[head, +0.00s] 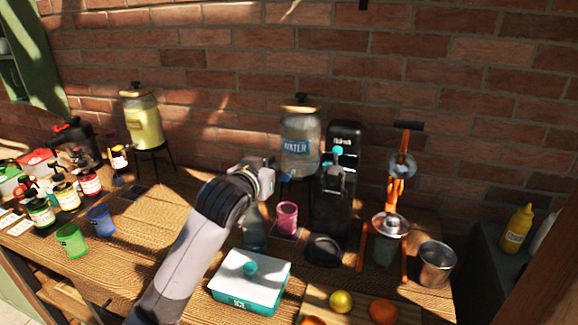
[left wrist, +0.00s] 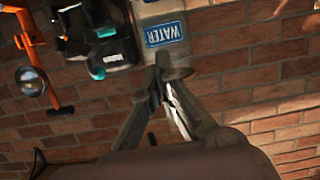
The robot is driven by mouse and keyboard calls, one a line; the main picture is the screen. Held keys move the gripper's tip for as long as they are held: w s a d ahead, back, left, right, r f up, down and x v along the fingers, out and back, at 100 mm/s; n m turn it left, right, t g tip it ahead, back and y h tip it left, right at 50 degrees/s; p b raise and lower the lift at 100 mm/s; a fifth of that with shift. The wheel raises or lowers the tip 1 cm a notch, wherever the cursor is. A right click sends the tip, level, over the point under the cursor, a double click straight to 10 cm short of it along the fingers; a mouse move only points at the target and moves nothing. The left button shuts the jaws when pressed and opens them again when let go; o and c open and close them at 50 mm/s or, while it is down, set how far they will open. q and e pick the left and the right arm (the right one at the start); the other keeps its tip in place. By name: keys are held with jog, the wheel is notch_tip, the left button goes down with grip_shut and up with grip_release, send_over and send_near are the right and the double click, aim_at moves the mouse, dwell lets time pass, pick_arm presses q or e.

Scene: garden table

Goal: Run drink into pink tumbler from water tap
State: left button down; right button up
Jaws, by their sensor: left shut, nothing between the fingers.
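The water dispenser (head: 301,155) is a clear jar with a gold lid and a blue WATER label, on a dark stand against the brick wall. Its label and jar also show rotated in the left wrist view (left wrist: 176,52). A bluish tap shows low on its front (head: 285,178). The pink tumbler (head: 287,217) stands upright on a dark pad below the tap; I cannot tell what is inside it. My left gripper (head: 270,166) is shut and empty, just left of the tap; its fingertips meet before the jar in the left wrist view (left wrist: 166,74). My right gripper is not in view.
A black machine (head: 335,192) stands close right of the dispenser, then an orange juice press (head: 394,195) and a metal cup (head: 436,264). A teal ICE box (head: 250,281) is in front. Green (head: 71,240) and blue (head: 101,221) tumblers stand left.

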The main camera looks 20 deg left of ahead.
pick_arm(q)
jog(key=s, duration=0.2)
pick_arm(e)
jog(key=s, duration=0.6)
pick_arm(q)
jog(key=p, duration=0.3)
send_over(287, 175)
jog(key=s, duration=0.4)
jog(key=f, duration=0.4)
jog(key=f+p, duration=0.1)
jog(key=f, duration=0.1)
jog(key=shift+w+d+p, duration=0.15)
jog(key=shift+w+p, duration=0.05)
jog(key=shift+p, duration=0.1)
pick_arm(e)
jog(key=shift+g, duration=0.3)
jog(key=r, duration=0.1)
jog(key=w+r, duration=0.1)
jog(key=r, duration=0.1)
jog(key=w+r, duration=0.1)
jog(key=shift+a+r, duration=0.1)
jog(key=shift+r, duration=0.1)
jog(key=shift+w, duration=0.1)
